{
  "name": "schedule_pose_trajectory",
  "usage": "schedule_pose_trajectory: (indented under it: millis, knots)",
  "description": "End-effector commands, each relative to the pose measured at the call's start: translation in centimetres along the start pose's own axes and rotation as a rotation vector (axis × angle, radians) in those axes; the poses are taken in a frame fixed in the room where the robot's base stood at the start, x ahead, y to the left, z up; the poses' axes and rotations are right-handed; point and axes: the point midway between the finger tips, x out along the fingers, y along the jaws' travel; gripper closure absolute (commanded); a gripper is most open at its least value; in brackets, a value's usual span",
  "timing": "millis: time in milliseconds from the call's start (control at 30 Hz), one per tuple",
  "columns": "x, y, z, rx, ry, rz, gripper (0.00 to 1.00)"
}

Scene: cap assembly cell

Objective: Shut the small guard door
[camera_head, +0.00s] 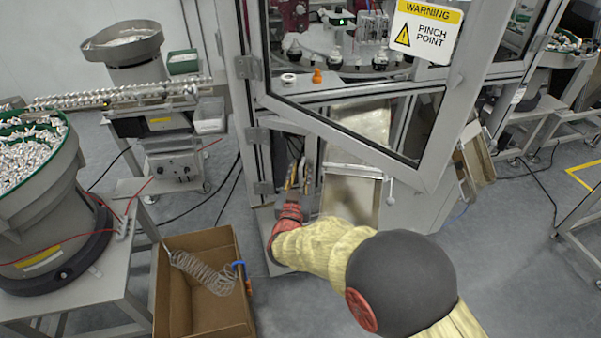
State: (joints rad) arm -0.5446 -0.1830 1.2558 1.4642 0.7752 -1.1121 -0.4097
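Hinges (257,136) show on the post to the left; the large door hides part of the frame between. My gripper (298,170) is in the lower opening, left of the panel, pointing into the cell. Its two fingers stand apart with nothing visible between them. I cannot tell whether it touches the door.
The large guard door (432,160) with a warning sign (426,30) hangs open above my gripper. A cardboard box (172,290) with a coiled hose stands at the lower left. Bowl feeders (45,205) are on the left.

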Motion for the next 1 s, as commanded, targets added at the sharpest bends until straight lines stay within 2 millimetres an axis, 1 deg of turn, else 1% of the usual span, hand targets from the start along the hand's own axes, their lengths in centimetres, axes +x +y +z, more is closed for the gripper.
schedule_pose_trajectory:
  millis: [67,467,1000]
  knots:
    - [-0.01,0.00,-0.02,0.000,0.000,0.000,0.77]
    - [-0.02,-0.01,-0.01,0.000,0.000,0.000,1.00]
    - [-0.03,-0.01,0.00,0.000,0.000,0.000,1.00]
